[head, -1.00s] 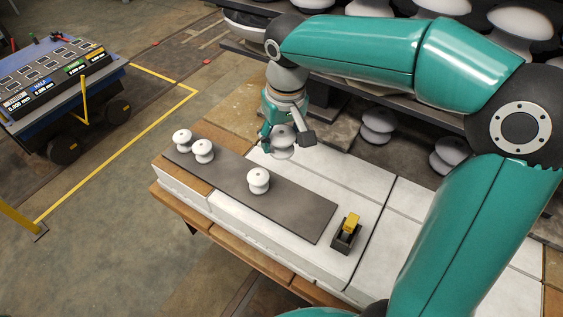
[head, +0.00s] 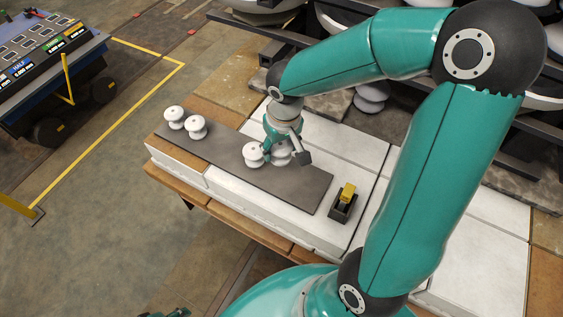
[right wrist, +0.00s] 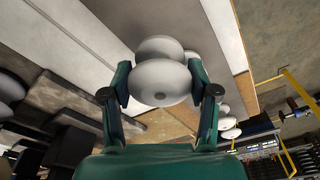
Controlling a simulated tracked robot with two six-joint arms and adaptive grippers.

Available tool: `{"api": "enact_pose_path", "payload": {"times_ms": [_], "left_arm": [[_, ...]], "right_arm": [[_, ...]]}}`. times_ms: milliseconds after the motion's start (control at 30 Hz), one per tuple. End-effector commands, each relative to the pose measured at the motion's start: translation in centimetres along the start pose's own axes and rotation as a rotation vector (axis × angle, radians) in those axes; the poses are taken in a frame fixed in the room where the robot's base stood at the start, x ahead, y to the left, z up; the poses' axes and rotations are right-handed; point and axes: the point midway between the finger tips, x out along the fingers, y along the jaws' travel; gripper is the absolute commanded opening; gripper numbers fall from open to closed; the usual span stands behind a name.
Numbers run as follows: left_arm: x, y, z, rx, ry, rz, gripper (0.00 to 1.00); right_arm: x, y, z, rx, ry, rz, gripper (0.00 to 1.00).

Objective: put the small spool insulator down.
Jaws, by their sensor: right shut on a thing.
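My right gripper (head: 286,152) is shut on a small white spool insulator (head: 280,158). It holds it at the far edge of the dark strip (head: 290,189), close to another white spool insulator (head: 254,153) standing there. The fingers partly hide the held spool; I cannot tell whether it touches the strip. In the right wrist view the held spool (right wrist: 160,82) sits between the two fingers. Two more spools (head: 174,116) (head: 196,127) stand upright at the strip's left end. A bit of teal and black at the bottom edge may be my left gripper (head: 178,312); its jaws cannot be made out.
A small dark holder with a yellow block (head: 345,199) stands right of the strip on the white slabs (head: 342,154). Larger insulators and dark rails (head: 375,88) lie behind. The strip is clear between the left pair and the middle spool.

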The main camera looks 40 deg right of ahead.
Motion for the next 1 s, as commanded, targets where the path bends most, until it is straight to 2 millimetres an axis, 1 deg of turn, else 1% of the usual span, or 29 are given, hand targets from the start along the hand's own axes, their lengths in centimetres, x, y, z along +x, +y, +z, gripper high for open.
{"api": "enact_pose_path", "payload": {"times_ms": [33, 100, 333, 500, 567, 633, 867, 967, 1000], "left_arm": [[0.2, -0.1, 0.0, 0.000, 0.000, 0.000, 0.40], [0.3, -0.1, 0.0, 0.000, 0.000, 0.000, 0.40], [0.5, -0.2, 0.0, 0.000, 0.000, 0.000, 0.40], [0.9, -0.3, 0.0, 0.000, 0.000, 0.000, 0.40], [1.0, -0.4, 0.0, 0.000, 0.000, 0.000, 0.40], [1.0, -0.4, 0.0, 0.000, 0.000, 0.000, 0.40], [1.0, -0.4, 0.0, 0.000, 0.000, 0.000, 0.40], [1.3, -0.5, 0.0, 0.000, 0.000, 0.000, 0.40], [1.4, -0.5, 0.0, 0.000, 0.000, 0.000, 0.40]], "right_arm": [[1.1, 0.0, 0.2, -0.001, -0.004, 0.001, 0.16], [2.1, 0.0, 0.3, -0.001, -0.002, -0.001, 0.16], [3.7, 0.0, 0.5, -0.001, -0.001, 0.001, 0.16], [6.2, 0.0, 0.8, 0.000, -0.002, 0.001, 0.16], [6.8, 0.0, 0.8, 0.001, -0.002, 0.000, 0.16], [7.1, 0.0, 0.8, 0.000, 0.001, -0.001, 0.16], [7.1, 0.0, 0.8, 0.000, 0.002, -0.001, 0.16], [7.4, 0.0, 0.8, 0.000, 0.002, -0.001, 0.16], [7.4, 0.0, 0.9, 0.000, 0.002, -0.001, 0.61]]}}
